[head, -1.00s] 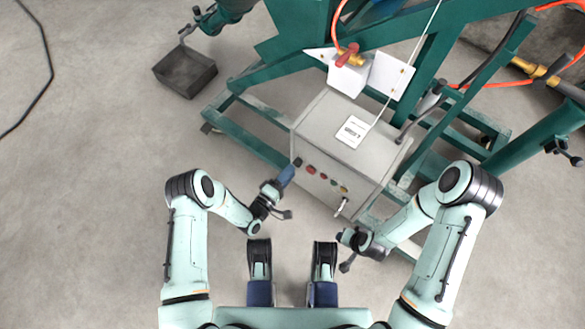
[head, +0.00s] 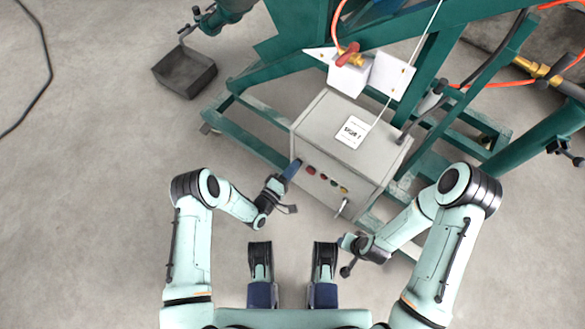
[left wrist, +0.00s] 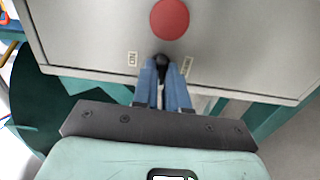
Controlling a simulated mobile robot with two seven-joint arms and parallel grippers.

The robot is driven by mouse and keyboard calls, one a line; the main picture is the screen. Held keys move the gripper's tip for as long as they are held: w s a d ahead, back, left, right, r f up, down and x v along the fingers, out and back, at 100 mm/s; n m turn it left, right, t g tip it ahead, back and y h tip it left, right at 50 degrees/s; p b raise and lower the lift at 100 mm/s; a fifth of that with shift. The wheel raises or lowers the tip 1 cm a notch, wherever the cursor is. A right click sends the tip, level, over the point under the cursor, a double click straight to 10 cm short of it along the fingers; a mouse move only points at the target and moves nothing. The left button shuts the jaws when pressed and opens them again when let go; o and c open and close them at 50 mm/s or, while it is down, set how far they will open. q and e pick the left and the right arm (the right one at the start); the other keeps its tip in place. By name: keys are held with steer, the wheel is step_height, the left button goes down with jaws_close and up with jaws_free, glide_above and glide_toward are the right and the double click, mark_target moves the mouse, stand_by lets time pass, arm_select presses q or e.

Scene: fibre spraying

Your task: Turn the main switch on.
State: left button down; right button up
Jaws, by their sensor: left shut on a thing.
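The grey control box (head: 335,130) stands on the green frame, with a row of coloured buttons on its near face. The main switch is a small black knob (left wrist: 162,64) at the left end of that row, between two small labels in the left wrist view. My left gripper (head: 291,170) is shut on the knob, its blue fingers on either side of it in the left wrist view (left wrist: 162,80). The fingers hide the knob in the head view. My right gripper (head: 354,254) is away from the switch, right of my base; its fingers are not clear.
A large red button (left wrist: 170,18) is close to the knob. A lever-like silver part (head: 342,207) sticks out at the right end of the box face. A dark bin (head: 185,71) stands on the floor at upper left.

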arm_select(q)
steer(key=shift+m, duration=0.3)
arm_select(e)
steer(key=shift+f, duration=0.1)
arm_select(q)
steer(key=m, duration=1.7)
arm_select(e)
steer(key=shift+w+r, duration=0.25)
steer(key=shift+r, duration=0.05)
arm_select(q)
steer(key=c, duration=1.2)
jaws_free()
steer(key=shift+o, duration=0.2)
